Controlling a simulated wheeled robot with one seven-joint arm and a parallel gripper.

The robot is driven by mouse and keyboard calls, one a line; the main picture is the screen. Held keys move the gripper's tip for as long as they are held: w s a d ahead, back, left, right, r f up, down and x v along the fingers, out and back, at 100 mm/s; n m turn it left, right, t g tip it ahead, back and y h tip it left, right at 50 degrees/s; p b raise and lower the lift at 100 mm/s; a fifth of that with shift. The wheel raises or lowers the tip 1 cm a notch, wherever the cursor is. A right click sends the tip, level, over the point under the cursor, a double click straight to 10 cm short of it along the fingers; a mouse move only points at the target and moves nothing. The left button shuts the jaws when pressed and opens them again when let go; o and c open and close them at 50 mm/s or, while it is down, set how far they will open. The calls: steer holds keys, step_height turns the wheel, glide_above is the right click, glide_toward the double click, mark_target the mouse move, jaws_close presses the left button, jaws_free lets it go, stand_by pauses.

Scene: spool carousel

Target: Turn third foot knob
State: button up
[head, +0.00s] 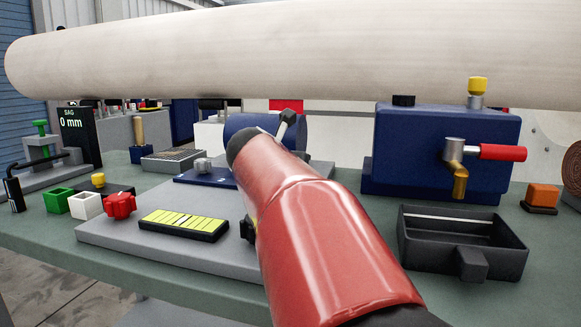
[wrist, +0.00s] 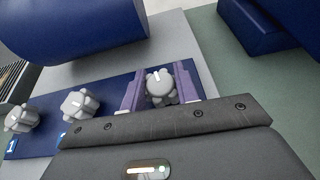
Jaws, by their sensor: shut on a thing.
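Several grey lobed foot knobs stand in a row on a blue foot plate (wrist: 72,112) in the wrist view. The first knob (wrist: 21,118) is at the left beside a "1" label, and the second knob (wrist: 80,103) is right of it. The third foot knob (wrist: 160,88) is at the right end, with a white mark on its top. My gripper (wrist: 159,70) has its two purple fingers on either side of this third knob, shut on it. In the head view, my red arm hides the gripper and third knob; one grey knob (head: 203,165) shows left of it.
A blue cylinder (wrist: 75,28) lies close behind the knobs. A blue box (head: 445,145) with a red-handled tap and a black tray (head: 415,235) stand to the right. A large pale roll (head: 300,50) spans above.

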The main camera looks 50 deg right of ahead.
steer(key=n+t+y, duration=0.3)
steer(key=n+t, duration=0.1)
steer(key=shift+a+n, duration=0.1)
steer(key=shift+n, duration=0.3)
steer(key=shift+n+t+y, duration=1.3)
steer(key=shift+n+y, duration=0.5)
steer(key=shift+y, duration=0.4)
steer(key=o, duration=1)
steer(key=shift+s, duration=0.15)
steer(key=v, duration=0.7)
steer(key=shift+s+r, duration=0.15)
steer(key=shift+s, duration=0.15)
